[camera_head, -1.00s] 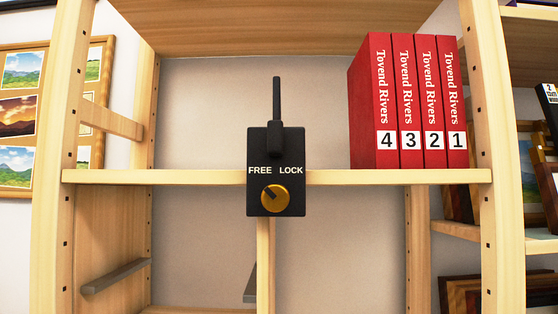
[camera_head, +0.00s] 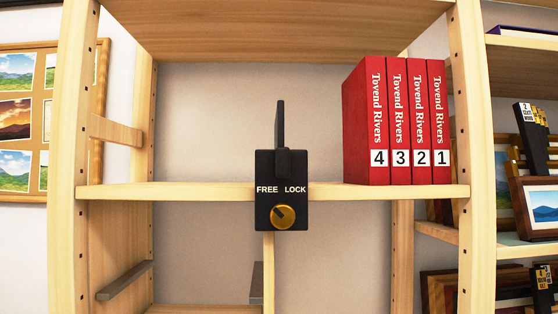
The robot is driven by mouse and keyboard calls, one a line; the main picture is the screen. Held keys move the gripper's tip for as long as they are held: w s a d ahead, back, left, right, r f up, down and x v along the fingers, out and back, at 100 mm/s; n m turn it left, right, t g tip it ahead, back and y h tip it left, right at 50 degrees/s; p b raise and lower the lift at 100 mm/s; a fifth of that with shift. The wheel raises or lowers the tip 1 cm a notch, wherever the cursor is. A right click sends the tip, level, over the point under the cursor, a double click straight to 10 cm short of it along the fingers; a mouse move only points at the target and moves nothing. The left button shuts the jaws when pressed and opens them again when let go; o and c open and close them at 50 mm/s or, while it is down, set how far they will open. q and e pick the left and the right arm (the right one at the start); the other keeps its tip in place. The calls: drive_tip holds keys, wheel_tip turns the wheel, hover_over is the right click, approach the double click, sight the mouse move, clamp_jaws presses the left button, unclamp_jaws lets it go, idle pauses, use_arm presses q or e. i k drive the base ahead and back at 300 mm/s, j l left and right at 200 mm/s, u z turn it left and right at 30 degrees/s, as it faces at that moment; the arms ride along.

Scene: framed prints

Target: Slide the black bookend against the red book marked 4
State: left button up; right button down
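The black bookend (camera_head: 281,163) is clamped over the front edge of the shelf board (camera_head: 180,191), with an upright plate above it. Its front reads FREE on the left and LOCK on the right, above a brass knob (camera_head: 282,216). The knob's dark pointer mark leans to the upper left, toward FREE. The red book marked 4 (camera_head: 366,120) stands upright to the right of the bookend, with a clear gap of bare shelf between them. Neither of my grippers shows in the head view.
Red books marked 3 (camera_head: 399,120), 2 (camera_head: 418,120) and 1 (camera_head: 437,120) stand tightly beside book 4, near the right shelf post (camera_head: 470,150). The shelf left of the bookend is empty. Framed prints (camera_head: 535,207) fill the shelves at right. A picture frame (camera_head: 20,125) hangs at left.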

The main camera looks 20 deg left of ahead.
sight(281, 173)
drive_tip(key=k+j+z, duration=0.25)
drive_tip(key=k, duration=0.15)
drive_tip(key=k+j+z, duration=0.1)
drive_tip(key=k+z, duration=0.15)
drive_tip(key=k, duration=0.15)
drive_tip(key=k+j+z, duration=0.15)
drive_tip(key=z, duration=0.3)
drive_tip(key=i+l+u, duration=0.1)
drive_tip(key=u, duration=0.35)
drive_tip(key=i+l, duration=0.05)
